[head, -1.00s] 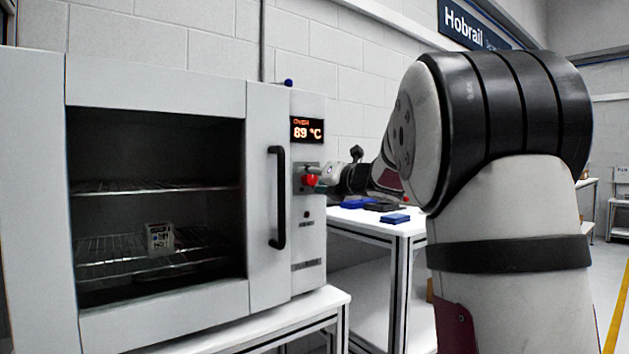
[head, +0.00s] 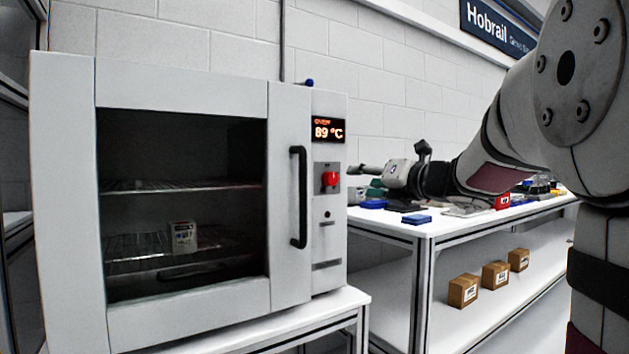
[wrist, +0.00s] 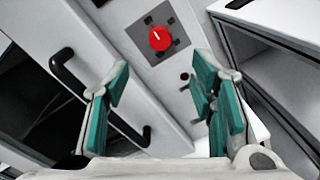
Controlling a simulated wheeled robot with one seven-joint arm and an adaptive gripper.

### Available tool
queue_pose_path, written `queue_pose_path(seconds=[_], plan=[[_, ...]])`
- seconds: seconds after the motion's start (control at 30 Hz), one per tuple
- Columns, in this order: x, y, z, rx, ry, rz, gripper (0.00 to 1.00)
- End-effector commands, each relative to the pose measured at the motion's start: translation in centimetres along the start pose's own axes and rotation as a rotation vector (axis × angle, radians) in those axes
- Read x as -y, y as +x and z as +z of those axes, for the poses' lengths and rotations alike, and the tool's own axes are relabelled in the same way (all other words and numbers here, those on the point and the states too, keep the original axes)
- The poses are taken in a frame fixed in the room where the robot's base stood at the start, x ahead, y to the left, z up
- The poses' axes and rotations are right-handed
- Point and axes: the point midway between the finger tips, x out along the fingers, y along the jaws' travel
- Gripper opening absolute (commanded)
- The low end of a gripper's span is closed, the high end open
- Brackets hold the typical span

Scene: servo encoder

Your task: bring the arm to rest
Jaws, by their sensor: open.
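My arm reaches in from the right in the head view, with my gripper (head: 362,181) a little to the right of the oven's control panel. In the wrist view my gripper (wrist: 160,100) is open, its two teal-padded fingers apart with nothing between them. The red knob (head: 330,179) sits on the panel below a display reading 89 °C. It also shows in the wrist view (wrist: 159,39), beyond the fingertips and apart from them. The oven (head: 285,240) has its door closed.
A black door handle (head: 299,197) stands out left of the knob. A small labelled block (head: 183,237) sits on the oven's lower rack. A white workbench (head: 450,222) stands on the right with blue trays (head: 417,219) and other items. Cardboard boxes (head: 463,290) stand on its lower shelf.

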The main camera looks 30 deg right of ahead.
Motion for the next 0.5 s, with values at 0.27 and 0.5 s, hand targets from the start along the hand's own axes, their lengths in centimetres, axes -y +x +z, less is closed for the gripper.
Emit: queue_pose_path(seconds=[0.27,0.5], plan=[[0.01,0.03,0.00,0.000,0.000,0.000,0.51],[-0.29,-0.05,0.22,0.030,0.064,-0.027,0.51]])
